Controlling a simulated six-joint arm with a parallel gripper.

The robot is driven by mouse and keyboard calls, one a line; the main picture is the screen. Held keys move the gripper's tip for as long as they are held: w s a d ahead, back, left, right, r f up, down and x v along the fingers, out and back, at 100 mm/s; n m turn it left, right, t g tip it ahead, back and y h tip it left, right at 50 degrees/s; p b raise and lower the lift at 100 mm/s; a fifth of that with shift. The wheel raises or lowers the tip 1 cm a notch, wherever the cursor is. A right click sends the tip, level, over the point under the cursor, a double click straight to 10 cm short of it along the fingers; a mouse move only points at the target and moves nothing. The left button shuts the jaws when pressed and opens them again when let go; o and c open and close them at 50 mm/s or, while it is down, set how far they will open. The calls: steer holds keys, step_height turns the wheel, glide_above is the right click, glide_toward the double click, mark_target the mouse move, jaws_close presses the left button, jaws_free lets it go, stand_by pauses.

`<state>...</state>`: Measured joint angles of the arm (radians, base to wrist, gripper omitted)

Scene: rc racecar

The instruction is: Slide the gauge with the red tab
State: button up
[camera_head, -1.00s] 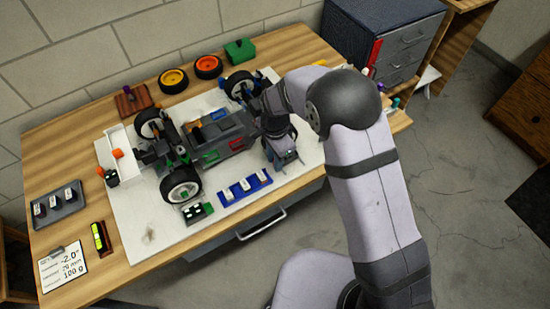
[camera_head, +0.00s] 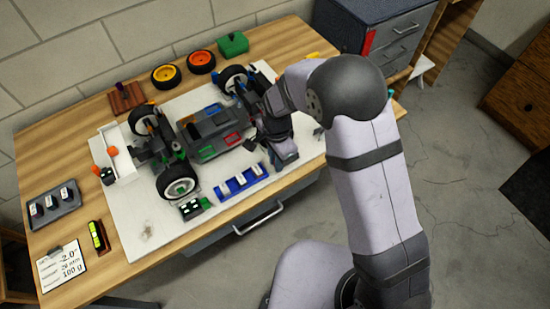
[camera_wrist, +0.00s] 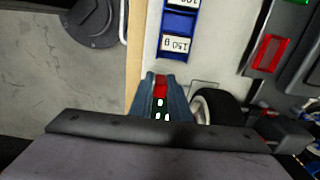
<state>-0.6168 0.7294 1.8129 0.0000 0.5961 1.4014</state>
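The gauge with the red tab (camera_wrist: 161,86) shows in the wrist view between the two fingers of my gripper (camera_wrist: 160,78). Its dark body with small pale marks lies just behind the tab. The fingers lie close along both sides of the tab, and the tab fills the gap, so the gripper looks shut on it. In the head view my gripper (camera_head: 283,158) is low over the white board, right of the blue weight holder (camera_head: 240,184); the red-tab gauge is hidden there.
The car chassis (camera_head: 217,138) stands on the white board (camera_head: 140,225); a wheel (camera_wrist: 215,108) is close to my gripper's right in the wrist view. A grey weight tray (camera_head: 55,208), a level (camera_head: 97,236) and a note card (camera_head: 63,267) lie at the left.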

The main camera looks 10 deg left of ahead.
steer(key=shift+s+d, duration=0.1)
steer(key=shift+d, duration=0.05)
stand_by(0.3)
steer(key=shift+r, duration=0.5)
steer(key=shift+r+b, duration=0.65)
steer(key=shift+r, duration=2.5)
